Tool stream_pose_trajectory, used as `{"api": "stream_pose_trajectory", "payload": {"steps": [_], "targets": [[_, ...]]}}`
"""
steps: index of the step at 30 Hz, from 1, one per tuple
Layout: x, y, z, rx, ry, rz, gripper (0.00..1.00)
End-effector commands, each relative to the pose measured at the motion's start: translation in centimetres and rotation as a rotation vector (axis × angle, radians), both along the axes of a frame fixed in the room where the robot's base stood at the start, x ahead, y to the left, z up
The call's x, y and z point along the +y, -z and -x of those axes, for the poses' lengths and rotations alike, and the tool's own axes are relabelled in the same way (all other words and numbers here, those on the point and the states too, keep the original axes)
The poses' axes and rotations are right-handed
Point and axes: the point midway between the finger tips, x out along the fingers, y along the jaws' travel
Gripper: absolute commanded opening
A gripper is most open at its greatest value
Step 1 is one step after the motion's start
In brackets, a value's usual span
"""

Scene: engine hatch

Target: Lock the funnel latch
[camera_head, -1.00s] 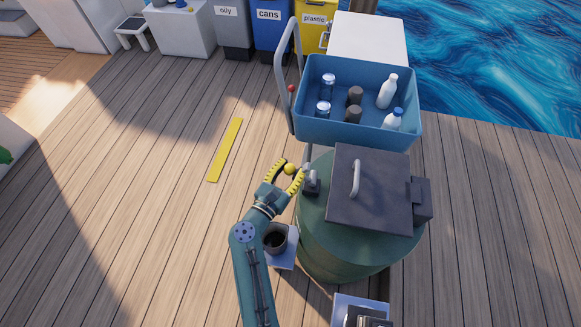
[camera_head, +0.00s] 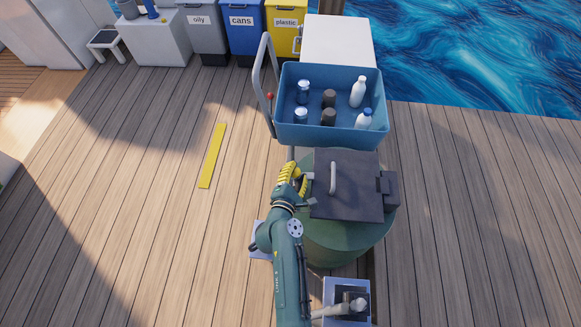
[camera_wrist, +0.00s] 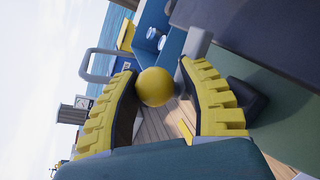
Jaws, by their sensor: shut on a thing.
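The funnel latch's yellow ball knob (camera_wrist: 155,87) sits between my gripper's two yellow ribbed fingers in the wrist view. My gripper (camera_head: 296,176) is shut on the knob, at the left edge of the dark hatch lid (camera_head: 355,200). In the head view the fingers and wrist largely hide the knob. The lid lies flat on the green drum (camera_head: 345,240) and has a grey handle (camera_head: 333,177). A grey bar (camera_wrist: 198,42) and a dark block (camera_wrist: 248,98) show beside the right finger. How the knob joins them is hidden.
A blue cart tray (camera_head: 330,137) with bottles and dark cups stands just behind the drum, with its grey handle (camera_head: 262,60) at left. A device on a pale stand (camera_head: 347,295) is in front. Labelled bins (camera_head: 243,35) stand at the back. Deck at left is open.

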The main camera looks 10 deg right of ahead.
Motion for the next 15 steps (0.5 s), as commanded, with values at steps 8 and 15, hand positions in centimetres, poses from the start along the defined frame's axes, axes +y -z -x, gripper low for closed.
{"api": "stream_pose_trajectory", "payload": {"steps": [8,15], "targets": [[-1.0,0.8,0.7,-0.014,0.001,-0.152,0.02],[-1.4,1.0,0.8,-0.028,0.001,-0.21,0.03]]}}
